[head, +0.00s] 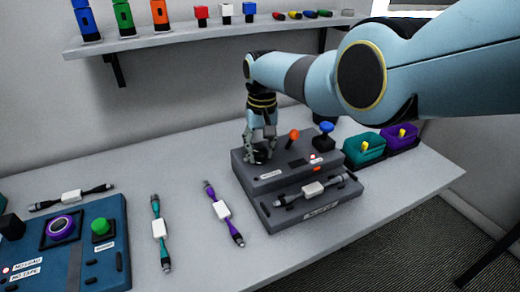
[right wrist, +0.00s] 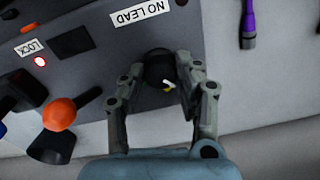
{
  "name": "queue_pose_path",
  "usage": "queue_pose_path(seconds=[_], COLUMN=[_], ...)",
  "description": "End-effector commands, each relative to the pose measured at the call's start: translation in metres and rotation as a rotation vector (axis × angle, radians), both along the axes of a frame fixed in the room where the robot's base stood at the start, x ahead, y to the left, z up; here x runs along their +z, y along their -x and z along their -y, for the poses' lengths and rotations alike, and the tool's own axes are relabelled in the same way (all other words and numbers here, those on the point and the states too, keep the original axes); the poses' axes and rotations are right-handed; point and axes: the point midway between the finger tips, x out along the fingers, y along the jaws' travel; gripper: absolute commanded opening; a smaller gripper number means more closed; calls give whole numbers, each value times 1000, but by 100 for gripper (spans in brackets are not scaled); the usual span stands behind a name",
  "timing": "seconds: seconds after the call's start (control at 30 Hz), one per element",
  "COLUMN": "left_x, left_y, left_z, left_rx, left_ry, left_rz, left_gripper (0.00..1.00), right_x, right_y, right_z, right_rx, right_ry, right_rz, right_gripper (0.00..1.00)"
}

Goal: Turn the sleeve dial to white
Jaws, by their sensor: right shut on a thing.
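The dial, a round black knob (right wrist: 156,66), sits on the grey machine (head: 245,180) in the right wrist view, with a small white and yellow mark on its near side. I cannot read which setting it points to. My right gripper (right wrist: 160,98) has its fingers on both sides of the knob and is shut on it; the fingertips partly cover it. In the head view, my right gripper (head: 261,148) reaches down onto the machine's far left top and hides most of the knob. My left gripper is not in view.
An orange knob (head: 294,135) and a blue knob (head: 326,128) stand beside the dial. A cable (head: 312,190) lies on the machine's front ledge. A teal bin (head: 364,150) is at right. A blue panel (head: 95,262) and loose cables (head: 222,209) lie left.

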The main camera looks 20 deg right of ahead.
Motion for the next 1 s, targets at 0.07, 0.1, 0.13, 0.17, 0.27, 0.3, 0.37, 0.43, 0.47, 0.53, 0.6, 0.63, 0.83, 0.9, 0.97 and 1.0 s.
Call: queue_pose_path(seconds=[0.07,0.1,0.13,0.17,0.27,0.3,0.37,0.43,0.47,0.53,0.6,0.63,0.83,0.9,0.97,1.0], left_x=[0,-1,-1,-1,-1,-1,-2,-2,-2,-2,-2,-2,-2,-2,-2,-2], left_y=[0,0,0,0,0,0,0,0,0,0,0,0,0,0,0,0], left_z=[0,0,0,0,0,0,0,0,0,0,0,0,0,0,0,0], left_rx=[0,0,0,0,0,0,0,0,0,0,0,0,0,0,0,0], left_ry=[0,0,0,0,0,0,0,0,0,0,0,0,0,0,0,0], left_rz=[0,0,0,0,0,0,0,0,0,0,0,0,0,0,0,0], left_gripper=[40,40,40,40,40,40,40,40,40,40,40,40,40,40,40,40], right_x=[1,1,1,1,1,1,1,1,1,1,1,1,1,1,1,1], right_y=[-1,-1,-1,-1,-2,-2,-2,-1,-1,-1,-1,-1,-1,-1,-1,-1], right_z=[0,0,0,0,0,0,0,0,0,0,0,0,0,0,0,0], right_rx=[66,99,124,148,219,244,278,312,325,351,372,378,404,406,407,407], right_ry=[-1,-1,-1,-1,-1,-1,-1,-1,-1,-1,-1,-1,-1,-1,-1,-1], right_rz=[3,3,3,4,4,4,4,4,3,3,3,3,3,3,3,3], right_gripper=[0,0,0,0,0,0,0,0,0,0,0,0,0,0,0,0])
